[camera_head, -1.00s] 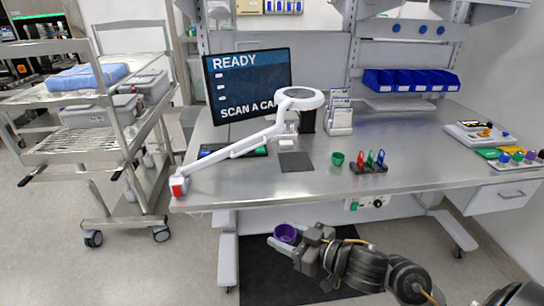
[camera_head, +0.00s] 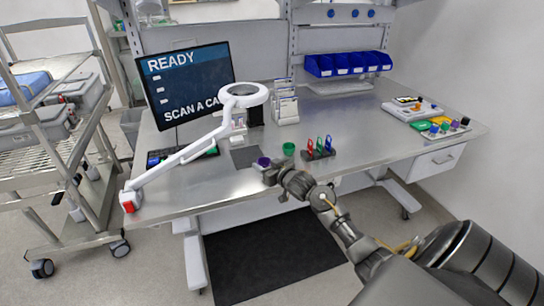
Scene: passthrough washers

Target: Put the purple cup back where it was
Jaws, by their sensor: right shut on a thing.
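The small purple cup (camera_head: 263,162) is at the front part of the steel workbench (camera_head: 330,185), left of a green cup (camera_head: 289,149). My right gripper (camera_head: 270,170) reaches in from the lower right and is shut on the purple cup. The gripper partly hides the cup's lower part, so I cannot tell whether the cup touches the bench top. The green cup stands upright on the bench, apart from the purple one. My left gripper is not in view.
A dark square pad (camera_head: 245,157) lies left of the purple cup. A rack with red, blue and green items (camera_head: 319,148) stands to the right. A white magnifier lamp (camera_head: 190,152) stretches across the left side.

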